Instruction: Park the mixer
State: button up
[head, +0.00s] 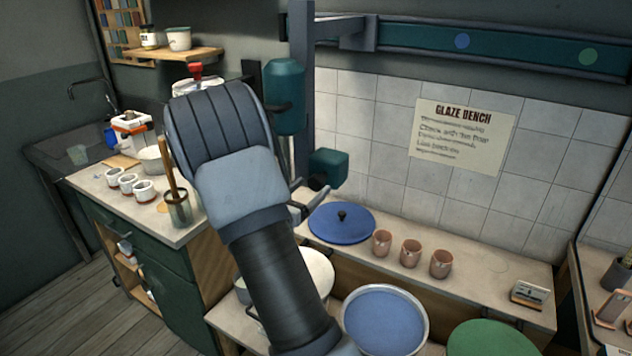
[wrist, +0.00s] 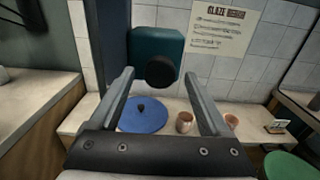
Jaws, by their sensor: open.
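The mixer hangs from the teal wall rail (head: 520,45) by a grey bracket and a column (head: 300,75). Its teal motor housing (head: 285,90) is partly behind my arm. A smaller teal block (head: 328,166) with a black knob (wrist: 161,72) sits lower on the column; in the wrist view the block (wrist: 148,45) is straight ahead. My gripper (head: 312,203) is open and empty. In the wrist view its fingertips (wrist: 159,78) appear on either side of the knob; I cannot tell whether they touch it. The mixer's lower end is hidden.
A blue lid (head: 342,222) and several copper cups (head: 411,252) stand on the bench ledge. A pale bucket (head: 318,270) is partly behind my arm, beside a bucket of blue glaze (head: 385,322) and a green round (head: 490,340). The rail carries blue and green dots.

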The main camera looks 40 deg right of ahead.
aim_at(314, 185)
jog(key=shift+x, duration=1.65)
grip_shut()
